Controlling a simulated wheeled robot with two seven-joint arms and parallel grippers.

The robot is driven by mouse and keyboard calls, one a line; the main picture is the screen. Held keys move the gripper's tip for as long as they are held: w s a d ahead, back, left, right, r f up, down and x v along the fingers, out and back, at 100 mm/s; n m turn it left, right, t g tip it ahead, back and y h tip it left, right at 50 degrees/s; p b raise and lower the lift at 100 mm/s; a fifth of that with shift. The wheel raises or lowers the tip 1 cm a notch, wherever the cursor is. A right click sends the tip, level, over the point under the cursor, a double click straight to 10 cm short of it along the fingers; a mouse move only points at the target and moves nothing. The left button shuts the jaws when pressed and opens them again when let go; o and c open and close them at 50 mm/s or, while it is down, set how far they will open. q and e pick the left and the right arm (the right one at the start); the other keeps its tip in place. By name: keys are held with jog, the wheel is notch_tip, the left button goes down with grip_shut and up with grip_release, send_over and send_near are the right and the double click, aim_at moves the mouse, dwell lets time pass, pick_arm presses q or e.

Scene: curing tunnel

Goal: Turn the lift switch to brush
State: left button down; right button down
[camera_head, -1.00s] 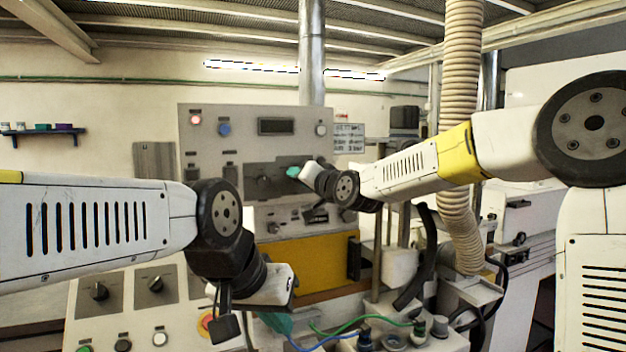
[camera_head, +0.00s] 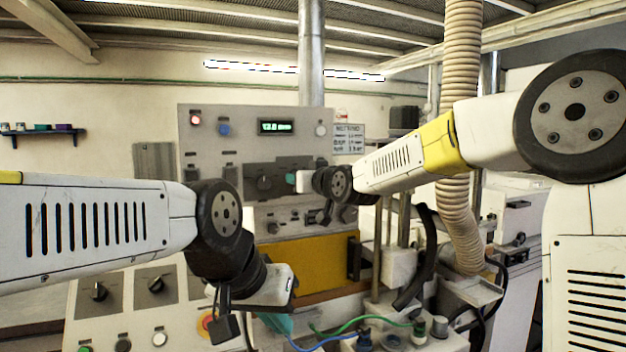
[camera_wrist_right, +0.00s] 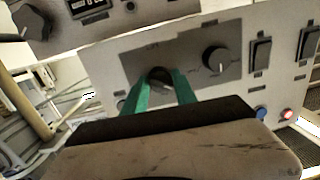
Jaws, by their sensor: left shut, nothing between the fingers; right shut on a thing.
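In the right wrist view my right gripper (camera_wrist_right: 160,90), with green fingers, is shut on a dark rotary knob (camera_wrist_right: 159,76) on a dark grey plate. The fingers cover the knob's sides, and I cannot read its label or its setting. A second black knob (camera_wrist_right: 215,60) with a pale pointer stands free on the same plate. In the head view the right gripper (camera_head: 291,178) is at the upright control panel (camera_head: 210,150), next to the free knob (camera_head: 266,183), and it hides the held knob. My left gripper (camera_head: 277,323) is low in front of the panel, shut and empty.
A lit display (camera_head: 276,127) with green figures sits high on the panel. A sloping console (camera_head: 130,310) with several knobs and buttons is at lower left. Green and blue hoses (camera_head: 375,322) run near the left gripper. A ribbed duct (camera_head: 462,90) hangs at the right.

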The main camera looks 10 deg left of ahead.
jog(key=shift+f, duration=0.1)
dwell(0.3)
jog(key=c, duration=1)
grip_release()
jog(key=v, duration=0.7)
jog(key=shift+s+d, duration=0.25)
jog(key=shift+s, duration=0.05)
